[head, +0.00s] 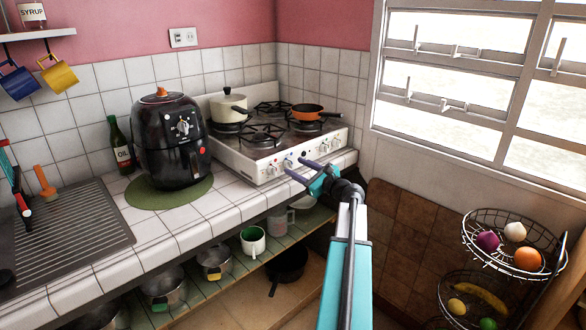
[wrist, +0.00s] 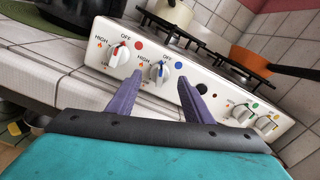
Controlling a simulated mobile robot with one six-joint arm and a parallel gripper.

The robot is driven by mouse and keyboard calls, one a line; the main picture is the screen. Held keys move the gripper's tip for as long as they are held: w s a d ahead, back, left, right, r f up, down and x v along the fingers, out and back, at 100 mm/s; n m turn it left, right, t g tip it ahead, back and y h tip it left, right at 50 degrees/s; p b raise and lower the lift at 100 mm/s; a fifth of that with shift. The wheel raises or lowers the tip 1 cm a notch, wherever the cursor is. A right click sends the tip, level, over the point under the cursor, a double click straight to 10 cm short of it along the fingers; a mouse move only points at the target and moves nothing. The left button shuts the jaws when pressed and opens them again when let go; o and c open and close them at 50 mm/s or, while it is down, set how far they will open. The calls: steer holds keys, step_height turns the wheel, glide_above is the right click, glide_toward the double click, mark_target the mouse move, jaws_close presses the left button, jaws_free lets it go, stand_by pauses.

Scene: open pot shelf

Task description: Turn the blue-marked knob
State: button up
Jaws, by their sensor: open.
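The stove's blue-marked knob (wrist: 157,73) is white with a blue pointer that points roughly upward, and a blue dot is on the panel above it. It sits just right of the red-marked knob (wrist: 118,54) on the white front panel. It also shows small in the head view (head: 288,163). My gripper (wrist: 160,78) is open, with purple fingers, and nothing is between them that I can see held. In the wrist view the fingertips appear on either side of the blue-marked knob; I cannot tell the exact distance. In the head view my gripper (head: 296,167) is in front of the panel.
Knobs marked green (wrist: 243,114) and yellow (wrist: 267,125) are further right. A cream pot (head: 228,107) and an orange pan (head: 310,112) stand on the stove. A black air fryer (head: 170,140) is left of it. A wire fruit basket (head: 515,240) is at the right.

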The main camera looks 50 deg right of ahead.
steer(key=s+b, duration=0.1)
steer(key=s, duration=1)
steer(key=shift+a, duration=0.4)
steer(key=shift+s, duration=0.1)
steer(key=shift+c, duration=0.4)
jaws_close()
stand_by(0.7)
